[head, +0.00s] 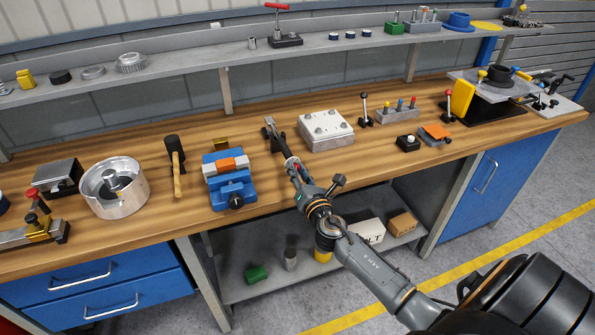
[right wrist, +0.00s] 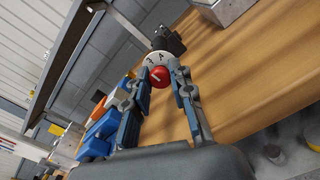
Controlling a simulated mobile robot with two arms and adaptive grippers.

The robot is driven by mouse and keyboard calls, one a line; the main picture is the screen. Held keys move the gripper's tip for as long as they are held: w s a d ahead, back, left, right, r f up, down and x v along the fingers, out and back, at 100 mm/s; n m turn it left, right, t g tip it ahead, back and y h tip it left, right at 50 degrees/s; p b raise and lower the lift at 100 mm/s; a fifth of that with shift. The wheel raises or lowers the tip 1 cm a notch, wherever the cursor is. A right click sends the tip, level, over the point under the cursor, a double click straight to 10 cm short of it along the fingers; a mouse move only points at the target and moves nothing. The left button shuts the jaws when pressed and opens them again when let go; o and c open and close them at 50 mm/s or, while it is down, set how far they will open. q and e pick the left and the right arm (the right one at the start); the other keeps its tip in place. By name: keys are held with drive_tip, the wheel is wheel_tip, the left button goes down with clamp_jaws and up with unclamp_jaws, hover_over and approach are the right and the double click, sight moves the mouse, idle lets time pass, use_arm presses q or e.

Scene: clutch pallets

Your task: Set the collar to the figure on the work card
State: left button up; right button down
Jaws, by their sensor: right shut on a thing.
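A red knob or collar (right wrist: 160,76) sits in front of a pale round dial (right wrist: 160,58) with dark figures, two of which look like a 3 and a 4. The dial is on a dark block (right wrist: 170,41), seen in the head view (head: 271,129) near the bench middle. My right gripper (right wrist: 161,72) has its fingers on both sides of the red collar and is shut on it. The right gripper also shows in the head view (head: 292,165), reaching in from the front. The rest of the dial is partly hidden. I cannot make out a work card. My left gripper is out of view.
A blue vise (head: 230,188) stands left of the gripper, with a mallet (head: 175,165) and a metal pot (head: 114,198) beyond. A metal block (head: 327,132) is close on the right. A shelf (head: 222,53) runs behind the bench (head: 200,130).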

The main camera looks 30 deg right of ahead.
drive_tip(key=c, duration=1.2)
unclamp_jaws()
drive_tip(key=shift+o, duration=0.2)
drive_tip(key=shift+s, duration=0.1)
drive_tip(key=v, duration=1.2)
